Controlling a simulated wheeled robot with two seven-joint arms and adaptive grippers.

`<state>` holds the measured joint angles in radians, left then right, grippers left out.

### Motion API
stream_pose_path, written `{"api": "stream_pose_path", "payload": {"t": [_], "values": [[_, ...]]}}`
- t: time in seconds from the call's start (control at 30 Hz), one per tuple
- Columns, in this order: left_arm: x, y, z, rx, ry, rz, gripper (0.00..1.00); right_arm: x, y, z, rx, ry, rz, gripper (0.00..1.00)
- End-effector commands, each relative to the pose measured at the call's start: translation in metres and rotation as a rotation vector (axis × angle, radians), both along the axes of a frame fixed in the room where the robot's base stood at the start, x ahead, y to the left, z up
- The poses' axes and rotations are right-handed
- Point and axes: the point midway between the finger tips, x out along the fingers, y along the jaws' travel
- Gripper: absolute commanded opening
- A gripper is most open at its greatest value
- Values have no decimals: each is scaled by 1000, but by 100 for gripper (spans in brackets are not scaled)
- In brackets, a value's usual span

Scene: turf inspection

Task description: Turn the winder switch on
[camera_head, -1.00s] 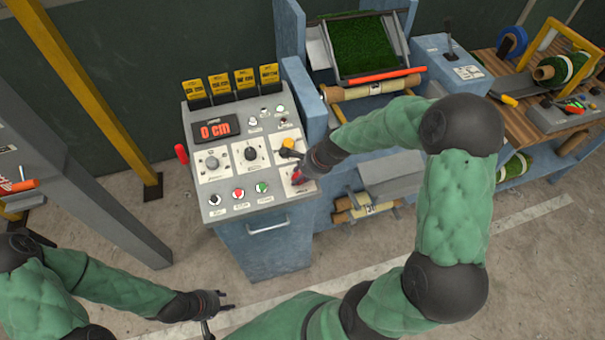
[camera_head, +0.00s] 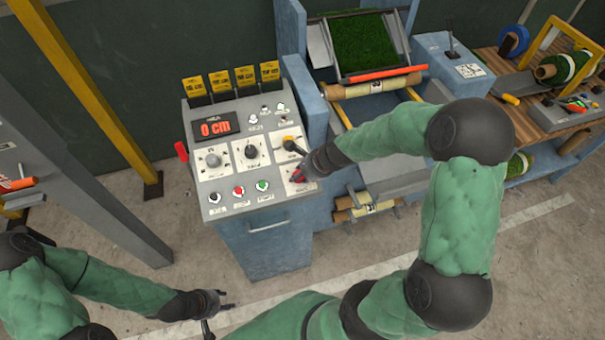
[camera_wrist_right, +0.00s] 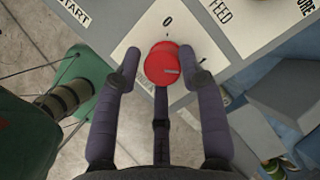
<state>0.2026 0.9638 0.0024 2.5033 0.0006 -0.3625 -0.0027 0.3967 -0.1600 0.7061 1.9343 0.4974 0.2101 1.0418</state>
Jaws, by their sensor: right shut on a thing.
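The winder switch is a red round knob (camera_head: 297,177) at the lower right of the grey control panel. In the right wrist view the red knob (camera_wrist_right: 160,63) sits on a white plate with a "0" above it and another mark to its right. A pale line on the knob lies toward its right side. My right gripper (camera_head: 305,173) is at the knob, its fingers (camera_wrist_right: 163,75) around it and shut on it. The label below the knob is mostly hidden by a finger. My left gripper (camera_head: 217,308) is open and empty, low in front of the panel.
A turf roller machine (camera_head: 372,85) stands to the right. A grey post (camera_head: 80,200) stands at left. Floor in front is clear.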

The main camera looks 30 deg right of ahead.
Motion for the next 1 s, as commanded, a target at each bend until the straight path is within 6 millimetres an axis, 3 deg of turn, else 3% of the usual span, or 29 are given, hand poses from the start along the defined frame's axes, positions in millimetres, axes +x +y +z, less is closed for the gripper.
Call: {"api": "stream_pose_path", "payload": {"t": [0.1, 0.13, 0.17, 0.2, 0.63, 1.0], "values": [[0, 0, 0, 0, 0, 0, 40, 1, 4, 1, 6, 1, 7, 8], [0, 0, 0, 0, 0, 0, 40, 1, 4, 1, 6, 0, 6, 49], [0, 0, 0, 0, 0, 0, 40, 1, 3, 1, 5, 0, 6, 57], [0, 0, 0, 0, 0, 0, 40, 1, 3, 1, 5, -1, 6, 60], [0, 0, 0, 0, 0, 0, 40, -2, -2, 9, -1, -5, 2, 60], [0, 0, 0, 0, 0, 0, 40, -32, -16, 68, -2, -7, 1, 60]]}}
